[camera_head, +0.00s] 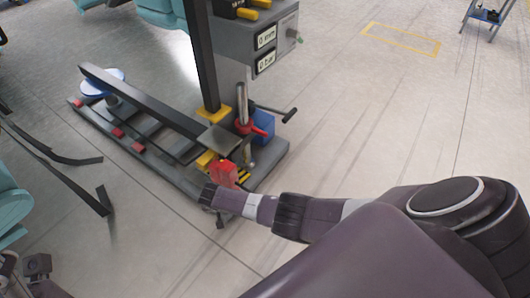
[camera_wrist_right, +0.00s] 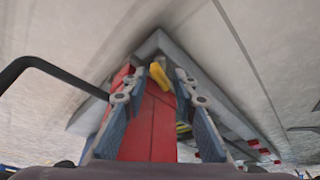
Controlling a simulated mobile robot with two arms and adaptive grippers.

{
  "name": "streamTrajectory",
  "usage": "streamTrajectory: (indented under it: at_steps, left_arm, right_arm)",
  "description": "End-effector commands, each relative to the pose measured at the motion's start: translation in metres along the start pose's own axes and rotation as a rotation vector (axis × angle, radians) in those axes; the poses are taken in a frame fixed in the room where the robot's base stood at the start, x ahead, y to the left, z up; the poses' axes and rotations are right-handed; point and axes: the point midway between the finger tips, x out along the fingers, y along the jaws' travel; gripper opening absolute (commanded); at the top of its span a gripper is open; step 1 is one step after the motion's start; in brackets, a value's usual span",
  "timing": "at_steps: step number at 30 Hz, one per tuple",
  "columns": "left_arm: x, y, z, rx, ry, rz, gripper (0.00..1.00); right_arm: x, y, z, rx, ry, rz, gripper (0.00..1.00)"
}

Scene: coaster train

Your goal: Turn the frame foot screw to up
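The grey frame (camera_head: 272,170) stands on the floor as a long low base with a post. I cannot tell which part is the foot screw, or its setting. A red block (camera_head: 222,172) sits at the near end of the base, beside yellow-and-black stripes. My right gripper (camera_head: 212,192) is at this block. In the right wrist view, the open blue-padded fingers (camera_wrist_right: 160,88) lie on either side of the red block (camera_wrist_right: 150,128), and contact is unclear. A yellow piece (camera_wrist_right: 161,76) shows beyond the fingertips. My left gripper (camera_head: 38,266) is at the lower left edge, partly cut off.
A red-collared lever (camera_head: 243,105) and a blue box (camera_head: 263,125) stand on the base. A black-ended handle (camera_head: 289,115) juts right. A box with displays (camera_head: 266,50) is above. Black curved strips (camera_head: 60,155) lie left.

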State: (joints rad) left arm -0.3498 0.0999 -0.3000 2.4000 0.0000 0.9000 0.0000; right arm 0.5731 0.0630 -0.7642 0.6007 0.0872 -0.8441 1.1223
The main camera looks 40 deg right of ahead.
Motion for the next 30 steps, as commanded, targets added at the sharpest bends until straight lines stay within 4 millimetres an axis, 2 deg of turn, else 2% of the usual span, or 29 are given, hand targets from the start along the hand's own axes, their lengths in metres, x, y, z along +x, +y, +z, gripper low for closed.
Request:
streamTrajectory:
  at_steps: [10, 15, 25, 27, 30]
  left_arm:
    - [-0.032, 0.0, 0.007, 0.0, -0.001, 0.0, 0.57]
    - [-0.054, -0.001, 0.011, 0.0, -0.001, 0.0, 0.57]
    - [-0.086, -0.001, 0.018, 0.0, 0.0, 0.0, 0.57]
    - [-0.067, -0.001, 0.014, 0.0, 0.001, 0.0, 0.57]
    - [-0.056, -0.001, 0.011, 0.0, 0.0, 0.0, 0.57]
  right_arm:
    - [0.004, -0.005, 0.0, 0.307, 0.004, 0.127, 0.26]
    - [0.006, -0.007, -0.002, 0.471, 0.005, 0.194, 0.26]
    - [0.005, -0.007, -0.004, 0.687, 0.007, 0.283, 0.26]
    - [-0.014, -0.01, -0.006, 0.687, 0.001, 0.283, 0.26]
    - [-0.028, -0.014, -0.008, 0.686, 0.0, 0.282, 0.26]
